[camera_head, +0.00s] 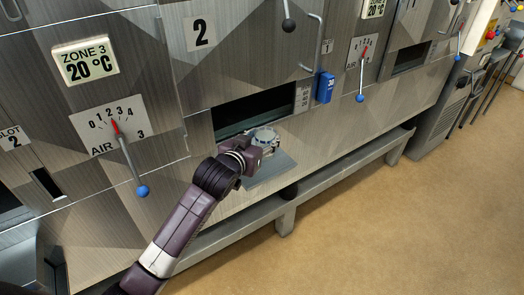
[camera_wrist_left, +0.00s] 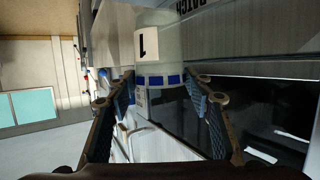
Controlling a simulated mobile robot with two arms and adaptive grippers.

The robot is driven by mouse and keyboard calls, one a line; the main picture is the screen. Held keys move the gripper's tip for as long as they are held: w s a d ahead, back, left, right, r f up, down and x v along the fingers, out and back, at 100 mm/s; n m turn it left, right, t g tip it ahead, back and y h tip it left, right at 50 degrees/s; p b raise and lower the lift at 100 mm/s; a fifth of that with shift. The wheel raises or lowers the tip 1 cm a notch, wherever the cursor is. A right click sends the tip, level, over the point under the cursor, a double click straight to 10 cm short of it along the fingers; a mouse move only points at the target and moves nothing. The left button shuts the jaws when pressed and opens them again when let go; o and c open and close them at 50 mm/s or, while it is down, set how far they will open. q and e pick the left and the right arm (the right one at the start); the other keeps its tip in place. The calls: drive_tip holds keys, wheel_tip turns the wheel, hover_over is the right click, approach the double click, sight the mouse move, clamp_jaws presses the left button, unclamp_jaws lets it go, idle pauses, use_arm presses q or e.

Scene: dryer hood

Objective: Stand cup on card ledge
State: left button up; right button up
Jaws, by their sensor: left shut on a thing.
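The cup (camera_head: 265,134) is pale and clear with blue marks around it. In the left wrist view the cup (camera_wrist_left: 157,62) bears a white label with a 1 and sits between the fingers. My left gripper (camera_head: 258,143) is shut on it; the fingers also show in the left wrist view (camera_wrist_left: 160,90). A flat grey ledge (camera_head: 270,174) sticks out below the dark opening of panel 2. In the head view the cup overlaps the ledge's back part, and I cannot tell whether they touch. My right gripper is not in view.
The dark opening (camera_head: 240,113) lies behind the cup. A lever with a blue ball (camera_head: 142,191) juts out at the left. A grey rail (camera_head: 330,168) runs along the machine's foot. The brown floor in front is clear.

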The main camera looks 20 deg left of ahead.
use_arm(q)
wheel_tip(320, 180, down, 5)
drive_tip(key=shift+f, duration=0.15)
drive_tip(key=shift+a+f, duration=0.1)
drive_tip(key=shift+f, duration=0.1)
drive_tip(key=o, duration=1.2)
drive_tip(key=shift+c, duration=0.2)
drive_tip(key=v, duration=1.1)
drive_tip(key=shift+s+r, duration=0.2)
drive_tip(key=shift+s, duration=0.2)
drive_tip(key=shift+a, duration=0.1)
